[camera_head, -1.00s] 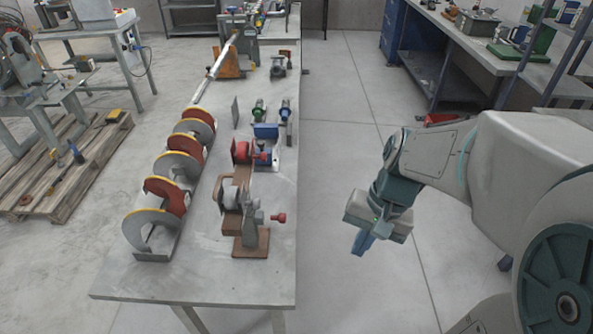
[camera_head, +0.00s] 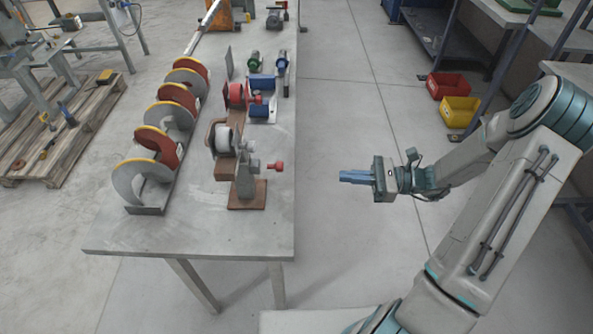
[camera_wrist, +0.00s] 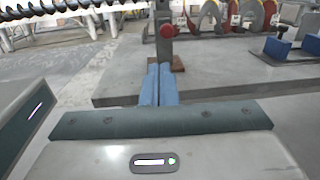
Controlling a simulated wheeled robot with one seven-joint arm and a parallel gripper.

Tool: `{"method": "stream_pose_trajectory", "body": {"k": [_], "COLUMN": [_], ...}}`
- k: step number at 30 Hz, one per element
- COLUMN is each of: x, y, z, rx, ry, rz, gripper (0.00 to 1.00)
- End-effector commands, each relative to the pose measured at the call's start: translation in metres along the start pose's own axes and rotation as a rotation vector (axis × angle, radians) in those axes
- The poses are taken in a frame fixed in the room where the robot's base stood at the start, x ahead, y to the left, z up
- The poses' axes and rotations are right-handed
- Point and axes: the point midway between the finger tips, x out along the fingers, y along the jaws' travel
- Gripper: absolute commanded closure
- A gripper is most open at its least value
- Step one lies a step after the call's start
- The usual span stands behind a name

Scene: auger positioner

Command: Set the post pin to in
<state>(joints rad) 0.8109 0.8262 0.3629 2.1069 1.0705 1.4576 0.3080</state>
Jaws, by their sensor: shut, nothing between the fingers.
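The post (camera_head: 244,182) is a grey upright on a brown base plate (camera_head: 247,195) near the bench's right edge. A red knob, seemingly the post pin (camera_head: 275,166), sticks out from its right side on a short stem. In the wrist view the red knob (camera_wrist: 168,30) faces me, just above and beyond my fingertips. My gripper (camera_head: 342,177) is shut and empty, with blue fingers pointing left toward the post. It is right of the bench, with a clear gap to the knob. In the wrist view the fingers (camera_wrist: 158,70) lie together. How deep the pin sits is hidden.
A grey bench (camera_head: 190,235) carries the post. An auger with red and grey flights (camera_head: 172,112) lies along its left. Red and blue clamp parts (camera_head: 250,97) stand behind the post. The floor right of the bench is open; red (camera_head: 447,84) and yellow bins (camera_head: 459,110) stand farther back.

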Motion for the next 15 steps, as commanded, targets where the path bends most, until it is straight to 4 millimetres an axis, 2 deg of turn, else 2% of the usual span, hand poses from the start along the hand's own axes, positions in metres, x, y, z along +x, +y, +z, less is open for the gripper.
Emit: {"method": "stream_pose_trajectory", "body": {"k": [4,8,15], "x": [-0.003,0.008,0.056], "y": [-0.006,-0.008,-0.009], "z": [-0.004,-0.003,0.0], "rx": [0.024,0.026,0.027], "ry": [-0.046,-0.051,-0.05], "rz": [-0.039,-0.042,-0.037], "gripper": [1.0,1.0,1.0]}}
